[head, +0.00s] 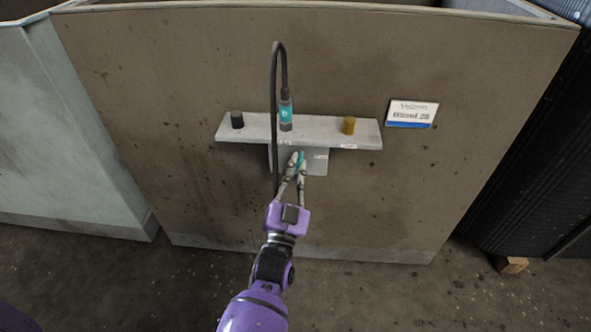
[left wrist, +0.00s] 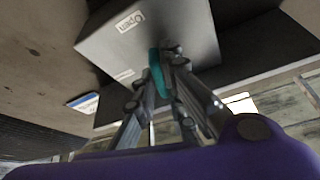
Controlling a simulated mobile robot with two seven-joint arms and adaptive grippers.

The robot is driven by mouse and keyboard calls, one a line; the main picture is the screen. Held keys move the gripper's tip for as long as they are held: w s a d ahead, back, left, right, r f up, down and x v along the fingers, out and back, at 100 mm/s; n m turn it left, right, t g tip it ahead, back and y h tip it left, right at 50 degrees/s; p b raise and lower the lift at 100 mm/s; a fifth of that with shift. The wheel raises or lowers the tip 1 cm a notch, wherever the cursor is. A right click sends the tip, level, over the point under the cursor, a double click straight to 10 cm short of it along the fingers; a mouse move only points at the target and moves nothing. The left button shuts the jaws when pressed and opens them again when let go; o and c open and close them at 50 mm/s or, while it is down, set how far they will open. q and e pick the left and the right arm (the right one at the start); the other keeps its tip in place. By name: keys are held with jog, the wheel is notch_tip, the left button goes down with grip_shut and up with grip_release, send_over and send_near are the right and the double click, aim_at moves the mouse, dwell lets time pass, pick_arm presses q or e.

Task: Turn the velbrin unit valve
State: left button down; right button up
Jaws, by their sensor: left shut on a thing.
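The valve is a small teal handle (head: 300,158) on the front of a grey plate (head: 317,160) below a metal shelf. It also shows as a teal bar (left wrist: 157,72) in the left wrist view, against the grey plate with a label reading "Open" (left wrist: 130,21). My left gripper (head: 297,160) reaches up to the plate from below, with its fingers closed around the teal handle. The fingers hide part of the handle. My right gripper is not in view.
The metal shelf (head: 230,130) holds a black knob (head: 237,119), a teal-banded connector (head: 286,113) with a black cable (head: 275,80), and a brass knob (head: 348,125). A "Blend" sign (head: 411,114) is at right on the brown housing wall (head: 150,110). The floor in front is clear.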

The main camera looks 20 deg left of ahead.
pick_arm(q)
jog(key=shift+n+y, duration=0.6)
jog(key=shift+n, duration=0.6)
jog(key=c, duration=1.8)
grip_release()
jog(key=shift+s, duration=0.1)
jog(key=v, duration=1.2)
jog(key=shift+d, duration=0.1)
